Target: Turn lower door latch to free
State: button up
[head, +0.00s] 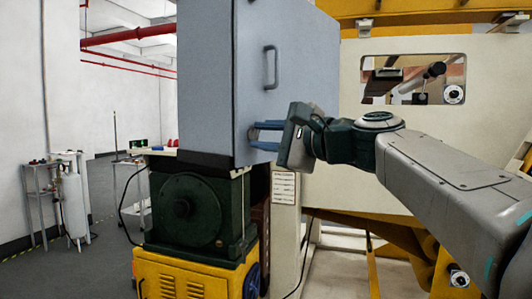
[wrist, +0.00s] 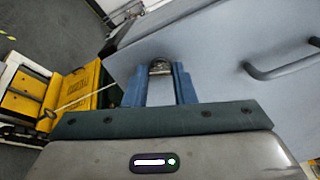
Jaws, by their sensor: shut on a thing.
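The grey-blue cabinet door (head: 297,50) stands in the middle of the head view, with a bar handle (head: 270,67) on its face. My gripper (head: 256,135) reaches in from the right, its blue fingers at the lower part of the door. In the wrist view my gripper (wrist: 160,75) is shut on a small metal latch (wrist: 160,68), which sits between the two fingertips. The latch is close to the door's lower edge. Its exact turn angle is hard to tell. The bar handle also shows in the wrist view (wrist: 280,68), apart from the fingers.
A dark green motor block (head: 190,210) on a yellow base (head: 195,270) stands below the door. A cream panel with a window (head: 412,80) is behind my arm. A gas cylinder (head: 74,205) and a small rack stand far left. The floor at left is open.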

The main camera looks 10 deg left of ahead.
jog(key=shift+n+b, duration=1.5)
jog(key=shift+n, duration=0.6)
jog(key=o, duration=1)
jog(key=b+v, duration=0.1)
jog(key=v, duration=1.2)
jog(key=shift+s+d, duration=0.25)
jog(key=shift+d, duration=0.1)
